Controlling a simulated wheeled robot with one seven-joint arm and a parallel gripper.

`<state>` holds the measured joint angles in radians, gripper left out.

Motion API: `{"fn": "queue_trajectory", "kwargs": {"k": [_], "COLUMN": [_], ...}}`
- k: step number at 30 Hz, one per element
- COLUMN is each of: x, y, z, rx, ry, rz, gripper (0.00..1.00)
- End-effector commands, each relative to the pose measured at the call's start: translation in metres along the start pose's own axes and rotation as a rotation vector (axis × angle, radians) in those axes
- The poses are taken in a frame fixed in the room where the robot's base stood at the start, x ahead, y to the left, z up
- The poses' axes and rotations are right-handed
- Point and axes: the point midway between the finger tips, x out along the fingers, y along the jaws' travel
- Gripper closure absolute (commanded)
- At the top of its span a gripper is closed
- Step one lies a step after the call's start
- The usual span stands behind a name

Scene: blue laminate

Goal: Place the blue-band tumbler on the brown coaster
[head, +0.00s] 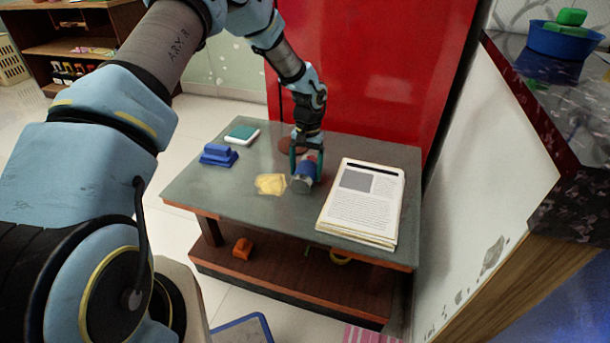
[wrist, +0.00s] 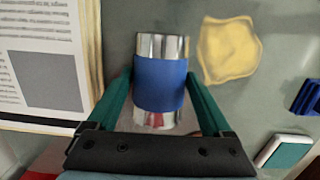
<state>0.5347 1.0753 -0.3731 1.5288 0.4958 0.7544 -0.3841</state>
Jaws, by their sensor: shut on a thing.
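The tumbler, silver with a wide blue band (head: 306,171), is in my gripper (head: 305,165) over the middle of the table. In the wrist view the blue band (wrist: 160,83) sits between the two green fingers (wrist: 160,100), with silver showing at both ends. The tumbler looks laid over on its side, one end toward the head camera. I cannot tell whether it touches the table. The brown coaster (head: 288,145) lies flat on the table just behind my gripper, partly hidden by it.
A stack of printed papers (head: 360,205) lies close to the right. A crumpled yellow piece (head: 271,184) lies just left of the tumbler. A blue block-like object (head: 219,155) and a teal-and-white block (head: 242,134) are at the left. A red panel (head: 375,70) stands behind the table.

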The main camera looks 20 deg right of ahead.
Motion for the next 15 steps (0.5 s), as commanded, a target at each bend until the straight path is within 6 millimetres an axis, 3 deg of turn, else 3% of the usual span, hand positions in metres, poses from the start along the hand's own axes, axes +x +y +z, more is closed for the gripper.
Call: {"fn": "queue_trajectory", "kwargs": {"k": [7, 15], "x": [-0.013, -0.065], "y": [0.000, 0.000], "z": [0.001, 0.007], "rx": [0.001, 0.001], "ry": [0.002, 0.004], "rz": [-0.001, -0.001], "gripper": [0.83, 0.83]}}
